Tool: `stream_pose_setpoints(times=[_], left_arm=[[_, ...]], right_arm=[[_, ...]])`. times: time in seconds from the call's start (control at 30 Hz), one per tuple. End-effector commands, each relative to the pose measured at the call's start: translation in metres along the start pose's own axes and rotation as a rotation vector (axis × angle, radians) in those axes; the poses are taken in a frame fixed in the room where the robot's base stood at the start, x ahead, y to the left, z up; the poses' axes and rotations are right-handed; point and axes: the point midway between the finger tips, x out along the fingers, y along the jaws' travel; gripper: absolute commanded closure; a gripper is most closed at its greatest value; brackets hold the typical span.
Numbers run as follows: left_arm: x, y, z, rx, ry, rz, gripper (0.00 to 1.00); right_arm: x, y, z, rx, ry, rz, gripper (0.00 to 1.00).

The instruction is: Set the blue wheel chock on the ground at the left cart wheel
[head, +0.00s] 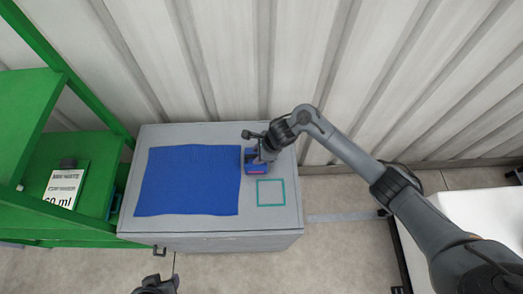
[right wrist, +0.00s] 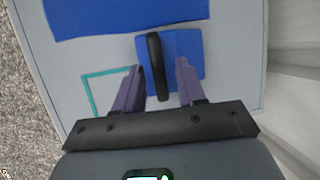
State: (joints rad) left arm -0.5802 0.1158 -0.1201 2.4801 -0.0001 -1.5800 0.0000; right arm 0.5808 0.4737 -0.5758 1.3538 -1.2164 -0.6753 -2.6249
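The blue wheel chock (head: 257,169) appears to be the small blue block with a dark handle on the grey chest top, right of a blue cloth. In the right wrist view, the chock (right wrist: 188,62) has a black upright handle. My right gripper (head: 254,154) is over it. In the right wrist view, my right gripper (right wrist: 160,68) is open with a finger on each side of the handle. My left gripper (head: 157,286) is cut off at the bottom edge. I cannot make out the left cart wheel.
The grey chest (head: 220,232) carries the blue cloth (head: 190,180) and a teal square outline (head: 270,193). A white surface (head: 475,215) is at right. Bare floor (head: 340,245) lies between. A corrugated wall runs behind.

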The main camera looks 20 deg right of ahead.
Motion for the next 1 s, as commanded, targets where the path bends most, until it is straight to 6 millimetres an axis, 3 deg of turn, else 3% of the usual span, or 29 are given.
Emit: stream_pose_setpoints(times=[0.17,0.7,0.87,1.0], left_arm=[[0.000,-0.002,0.000,0.007,-0.001,-0.005,0.57],[0.000,-0.001,0.000,0.006,-0.001,-0.004,0.57],[-0.002,0.000,-0.001,0.000,0.000,0.000,0.57],[-0.002,0.001,-0.001,-0.003,0.000,0.003,0.57]], right_arm=[[-0.015,-0.001,0.000,-0.003,0.000,-0.003,0.60],[-0.106,-0.002,0.000,-0.003,0.002,-0.005,0.60],[-0.117,-0.001,0.000,0.000,0.001,-0.002,0.60],[-0.114,0.006,0.006,0.041,-0.016,-0.007,0.60]])
